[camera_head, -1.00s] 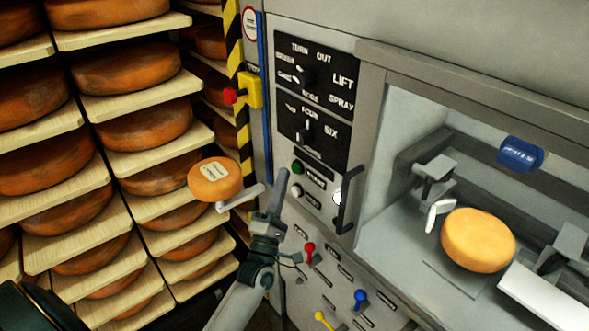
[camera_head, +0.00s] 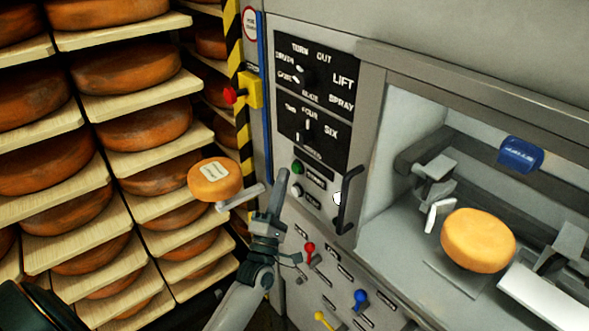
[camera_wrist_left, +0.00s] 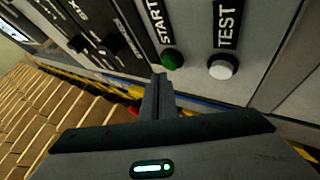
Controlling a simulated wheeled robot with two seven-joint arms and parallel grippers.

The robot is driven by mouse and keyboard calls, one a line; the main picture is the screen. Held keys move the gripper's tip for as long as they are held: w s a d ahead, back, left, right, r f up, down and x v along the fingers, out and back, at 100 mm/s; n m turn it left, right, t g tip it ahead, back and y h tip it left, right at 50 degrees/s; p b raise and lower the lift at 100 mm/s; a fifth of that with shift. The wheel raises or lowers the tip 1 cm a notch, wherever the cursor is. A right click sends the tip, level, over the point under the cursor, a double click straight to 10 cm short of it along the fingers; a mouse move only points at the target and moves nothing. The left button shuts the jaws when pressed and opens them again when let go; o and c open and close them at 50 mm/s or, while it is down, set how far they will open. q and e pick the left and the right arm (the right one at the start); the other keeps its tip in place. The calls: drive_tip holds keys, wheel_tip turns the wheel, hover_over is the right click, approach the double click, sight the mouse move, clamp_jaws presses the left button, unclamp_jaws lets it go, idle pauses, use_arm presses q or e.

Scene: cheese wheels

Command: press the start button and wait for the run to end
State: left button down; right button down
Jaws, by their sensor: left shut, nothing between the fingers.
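The green start button (camera_head: 297,167) is on the machine's front panel, below the black dial plates. It also shows in the left wrist view (camera_wrist_left: 172,59) beside the label START. My left gripper (camera_head: 283,172) is shut and empty, its tip just left of the green button in the head view. In the left wrist view its fingertips (camera_wrist_left: 160,78) lie just below the green button; I cannot tell whether they touch it. A white test button (camera_head: 297,190) sits below the green one. My right gripper is not in view.
A cheese wheel (camera_head: 478,240) sits in the machine's open bay, and a labelled one (camera_head: 215,180) rests on a small holder beside my left gripper. A door handle (camera_head: 348,200) projects right of the buttons. Shelves of cheeses (camera_head: 150,127) fill the left.

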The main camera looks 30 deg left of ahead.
use_arm(q)
drive_tip(key=shift+w, duration=0.15)
drive_tip(key=shift+w+d, duration=0.15)
drive_tip(key=shift+w, duration=0.1)
